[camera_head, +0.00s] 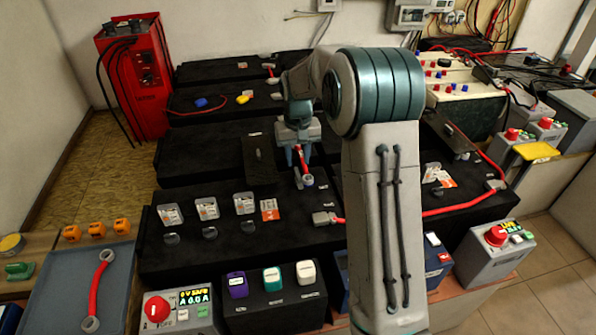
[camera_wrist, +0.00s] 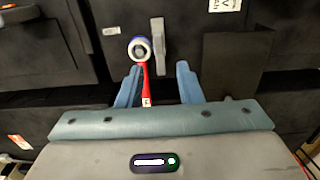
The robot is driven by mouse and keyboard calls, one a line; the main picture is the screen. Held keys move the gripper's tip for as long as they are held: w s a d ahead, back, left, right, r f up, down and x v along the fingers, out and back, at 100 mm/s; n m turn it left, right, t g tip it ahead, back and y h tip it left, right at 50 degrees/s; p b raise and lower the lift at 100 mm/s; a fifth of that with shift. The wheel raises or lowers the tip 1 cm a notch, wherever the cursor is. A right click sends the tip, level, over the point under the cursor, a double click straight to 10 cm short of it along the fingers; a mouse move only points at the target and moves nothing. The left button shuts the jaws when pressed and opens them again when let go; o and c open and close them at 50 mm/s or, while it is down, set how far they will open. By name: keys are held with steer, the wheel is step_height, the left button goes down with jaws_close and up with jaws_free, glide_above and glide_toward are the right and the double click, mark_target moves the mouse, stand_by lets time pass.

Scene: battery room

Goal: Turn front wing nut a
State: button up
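My gripper (camera_head: 298,157) is over the middle of the black batteries, pointing down. In the wrist view its two blue fingers (camera_wrist: 159,84) are apart with no object clamped between them. A red link (camera_head: 301,160) runs below the gripper, and in the wrist view its end shows between the fingers, nearer the left one. The link's ring end (camera_head: 308,181) has a pale and blue rim around a grey centre, seen beyond the fingertips in the wrist view (camera_wrist: 140,48). This may be the wing nut's post; I cannot make out its wings. A grey upright bar (camera_wrist: 158,45) stands beside the ring.
A dark panel (camera_head: 260,158) lies left of my gripper. A red cable (camera_head: 450,210) runs to the right. A tray (camera_head: 60,285) with another red link (camera_head: 98,285) is front left.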

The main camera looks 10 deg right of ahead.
mark_target(298, 173)
step_height(298, 173, down, 5)
steer(key=shift+r, duration=0.1)
stand_by(0.3)
jaws_close()
